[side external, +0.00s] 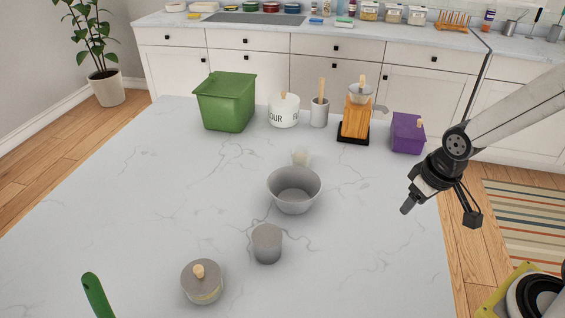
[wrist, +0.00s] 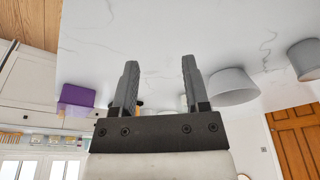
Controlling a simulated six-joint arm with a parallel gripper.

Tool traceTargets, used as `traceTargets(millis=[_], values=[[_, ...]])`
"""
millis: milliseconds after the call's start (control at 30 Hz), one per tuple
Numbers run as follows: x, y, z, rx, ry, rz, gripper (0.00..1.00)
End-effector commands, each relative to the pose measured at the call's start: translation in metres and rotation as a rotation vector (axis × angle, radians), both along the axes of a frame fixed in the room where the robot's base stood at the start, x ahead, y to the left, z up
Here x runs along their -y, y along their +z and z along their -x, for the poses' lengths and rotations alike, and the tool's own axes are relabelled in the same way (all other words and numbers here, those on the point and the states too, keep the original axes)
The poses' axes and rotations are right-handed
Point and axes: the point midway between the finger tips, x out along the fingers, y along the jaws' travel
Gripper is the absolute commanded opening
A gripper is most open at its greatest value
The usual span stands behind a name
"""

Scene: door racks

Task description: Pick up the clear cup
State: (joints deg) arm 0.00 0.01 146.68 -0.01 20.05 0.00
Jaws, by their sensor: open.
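A grey cup (side external: 267,244) stands upright on the marble counter (side external: 130,210), just in front of a grey bowl (side external: 294,190). Its walls look greyish, and I cannot tell for certain that it is clear. My gripper (side external: 438,213) is open and empty near the counter's right edge, well to the right of the cup and bowl. In the wrist view, my gripper (wrist: 160,64) has its two fingers spread with nothing between them. The bowl (wrist: 233,87) shows there right of the fingers, and the cup (wrist: 305,60) is at the right edge, partly cut off.
A lidded grey pot (side external: 202,283) sits front left, near a green handle (side external: 97,295). A green bin (side external: 225,104), flour canister (side external: 284,112), utensil holder (side external: 319,113), wooden grinder (side external: 355,117) and purple box (side external: 407,134) line the back. The counter's left side is clear.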

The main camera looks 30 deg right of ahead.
Motion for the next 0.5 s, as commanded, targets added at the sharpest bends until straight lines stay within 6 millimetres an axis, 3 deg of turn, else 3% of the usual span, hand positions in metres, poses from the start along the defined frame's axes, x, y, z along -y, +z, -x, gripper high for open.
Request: traceTargets(millis=[33,167,500], values=[[0.0,0.0,0.0,0.0,0.0,0.0,0.59],[0.0,0.0,-0.0001,0.0,0.0,0.0,1.0],[-0.0001,-0.0003,-0.0023,-0.008,-0.021,-0.009,1.0]])
